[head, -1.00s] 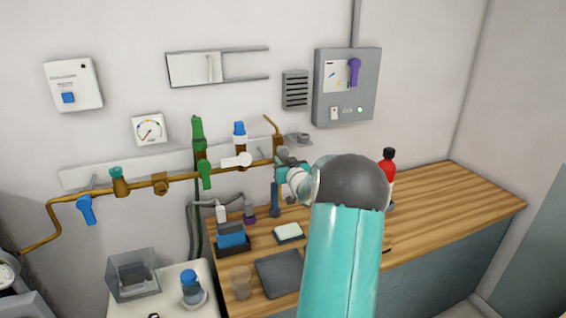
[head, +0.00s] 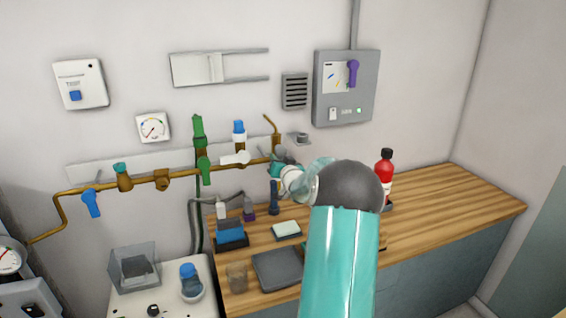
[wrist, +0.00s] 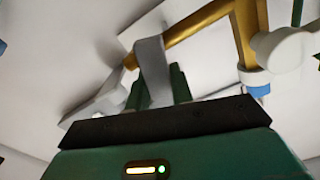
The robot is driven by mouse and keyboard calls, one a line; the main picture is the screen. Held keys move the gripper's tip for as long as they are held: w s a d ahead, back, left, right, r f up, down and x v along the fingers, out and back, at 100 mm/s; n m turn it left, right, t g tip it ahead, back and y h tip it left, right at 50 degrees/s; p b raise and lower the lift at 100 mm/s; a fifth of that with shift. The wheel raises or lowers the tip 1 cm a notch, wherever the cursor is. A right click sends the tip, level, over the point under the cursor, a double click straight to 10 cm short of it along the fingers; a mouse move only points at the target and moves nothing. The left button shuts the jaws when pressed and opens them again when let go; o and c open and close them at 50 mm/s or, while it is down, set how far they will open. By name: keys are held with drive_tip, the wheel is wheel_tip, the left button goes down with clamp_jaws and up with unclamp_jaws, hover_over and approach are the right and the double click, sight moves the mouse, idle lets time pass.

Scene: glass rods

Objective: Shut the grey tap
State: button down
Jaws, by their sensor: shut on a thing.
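The grey tap (head: 279,154) is at the right end of the brass pipe (head: 225,167) on the wall, partly hidden by my gripper (head: 274,168) in the head view. In the wrist view its flat grey lever (wrist: 152,62) stands between the two dark green fingers of my gripper (wrist: 158,88). The fingers are shut on the lever. The lever's far end meets the brass pipe. The exact angle of the lever to the pipe is hard to tell.
A white tap (head: 236,158), green tap (head: 205,170) and blue tap (head: 91,203) sit along the same pipe. Below are a wooden counter (head: 440,205) with a dark tray (head: 278,269) and a red bottle (head: 385,168). The counter's right part is clear.

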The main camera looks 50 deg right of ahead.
drive_tip(key=m, duration=0.3)
drive_tip(key=shift+w+a+r+m, duration=0.15)
drive_tip(key=shift+a+m, duration=0.15)
drive_tip(key=shift+a, duration=0.1)
drive_tip(key=m, duration=0.3)
drive_tip(key=shift+w+a+r+m, duration=0.2)
drive_tip(key=shift+a+r+m, duration=0.1)
drive_tip(key=shift+r, duration=0.1)
drive_tip(key=m, duration=0.1)
drive_tip(key=r+m, duration=0.1)
drive_tip(key=m, duration=0.1)
drive_tip(key=shift+w+a+m, duration=0.15)
drive_tip(key=shift+a+m, duration=0.05)
drive_tip(key=shift+m, duration=0.1)
drive_tip(key=shift+r+m, duration=0.2)
drive_tip(key=shift+m, duration=0.6)
drive_tip(key=shift+r+m, duration=0.2)
drive_tip(key=shift+m, duration=0.6)
drive_tip(key=c, duration=1.2)
unclamp_jaws()
drive_tip(key=shift+a+r, duration=0.1)
drive_tip(key=v, duration=1.3)
drive_tip(key=shift+s+a, duration=0.15)
drive_tip(key=shift+s, duration=0.2)
